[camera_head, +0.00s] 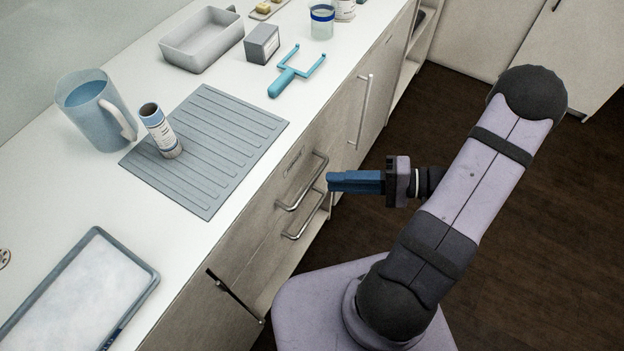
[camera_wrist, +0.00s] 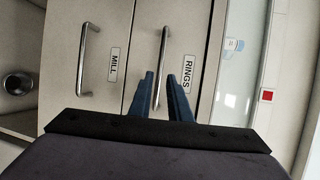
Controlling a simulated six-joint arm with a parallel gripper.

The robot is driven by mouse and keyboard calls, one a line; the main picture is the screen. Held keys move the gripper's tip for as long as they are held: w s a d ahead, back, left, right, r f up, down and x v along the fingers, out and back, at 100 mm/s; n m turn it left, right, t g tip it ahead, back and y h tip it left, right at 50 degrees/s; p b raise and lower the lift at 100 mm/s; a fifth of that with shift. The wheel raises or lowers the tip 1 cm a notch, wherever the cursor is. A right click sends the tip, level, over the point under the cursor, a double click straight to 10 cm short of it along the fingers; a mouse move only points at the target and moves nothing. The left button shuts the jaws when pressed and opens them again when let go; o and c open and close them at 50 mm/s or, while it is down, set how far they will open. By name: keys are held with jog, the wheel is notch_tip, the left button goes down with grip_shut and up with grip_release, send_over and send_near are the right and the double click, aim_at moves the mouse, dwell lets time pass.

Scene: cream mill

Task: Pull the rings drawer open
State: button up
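The rings drawer (camera_wrist: 183,35) shows in the wrist view with its RINGS label (camera_wrist: 190,71) and an upright-looking silver bar handle (camera_wrist: 162,50). In the head view it is the upper drawer, just below the countertop, with its bar handle (camera_head: 304,185). Its front looks flush with the cabinet, so it appears shut. My gripper (camera_head: 329,183) has blue fingers pointing at the drawer fronts, close to the handle. In the wrist view my gripper (camera_wrist: 161,75) shows a gap between its fingers, with the handle's lower part lined up in that gap. I see no contact.
The MILL drawer (camera_wrist: 85,50) with its own handle is directly below the rings drawer. The floor beside the cabinet is clear.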

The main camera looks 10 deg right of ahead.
aim_at(312, 181)
jog(key=shift+p+x, duration=0.45)
jog(key=shift+x, duration=2.95)
grip_shut()
